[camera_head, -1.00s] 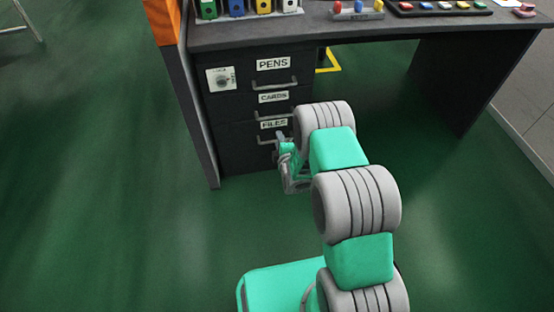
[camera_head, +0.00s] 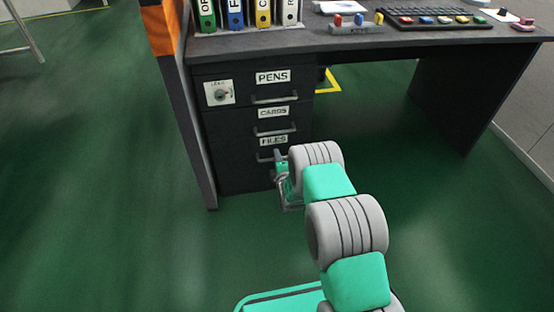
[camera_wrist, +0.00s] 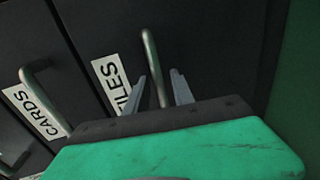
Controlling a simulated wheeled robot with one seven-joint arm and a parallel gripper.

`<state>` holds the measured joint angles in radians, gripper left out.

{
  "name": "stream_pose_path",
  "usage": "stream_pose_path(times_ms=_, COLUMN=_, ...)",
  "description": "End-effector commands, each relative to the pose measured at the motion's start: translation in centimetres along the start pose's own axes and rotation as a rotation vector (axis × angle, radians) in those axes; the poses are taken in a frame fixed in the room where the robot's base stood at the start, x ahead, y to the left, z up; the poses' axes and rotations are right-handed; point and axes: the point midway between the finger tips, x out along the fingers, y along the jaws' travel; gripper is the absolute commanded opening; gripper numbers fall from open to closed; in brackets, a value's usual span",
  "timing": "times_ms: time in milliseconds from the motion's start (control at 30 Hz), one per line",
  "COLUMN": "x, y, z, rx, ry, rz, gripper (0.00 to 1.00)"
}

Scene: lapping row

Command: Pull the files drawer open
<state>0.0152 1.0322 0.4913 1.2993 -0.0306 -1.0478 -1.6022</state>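The files drawer (camera_head: 240,169) is the lowest of three dark drawers under the desk, with a white FILES label. It looks closed, flush with the drawers above. Its grey bar handle (camera_wrist: 152,62) shows in the wrist view. My gripper (camera_wrist: 162,88) is open there, with one finger on each side of the handle's lower end. I cannot tell whether the fingers touch the handle. In the head view my gripper (camera_head: 278,160) is at the files drawer's front, and my arm hides part of that drawer.
The cards drawer (camera_head: 235,124) and pens drawer (camera_head: 245,90) sit above, each with a bar handle. A white lock plate (camera_head: 219,92) is on the pens drawer. Binders (camera_head: 236,14) stand on the desk (camera_head: 330,42). The floor (camera_head: 100,180) to the left is clear.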

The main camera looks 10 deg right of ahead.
Motion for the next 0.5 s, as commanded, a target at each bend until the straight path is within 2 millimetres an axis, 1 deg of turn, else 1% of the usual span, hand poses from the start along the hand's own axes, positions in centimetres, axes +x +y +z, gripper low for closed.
stream_pose_path(times_ms=33, x=-0.01, y=0.00, z=0.00, rx=0.000, ry=0.000, rz=0.000, gripper=0.24)
stream_pose_path(times_ms=333, x=-0.02, y=-0.01, z=0.00, rx=0.000, ry=0.000, rz=0.000, gripper=0.00)
stream_pose_path(times_ms=500, x=-0.03, y=-0.02, z=0.01, rx=0.000, ry=0.000, rz=0.000, gripper=0.00)
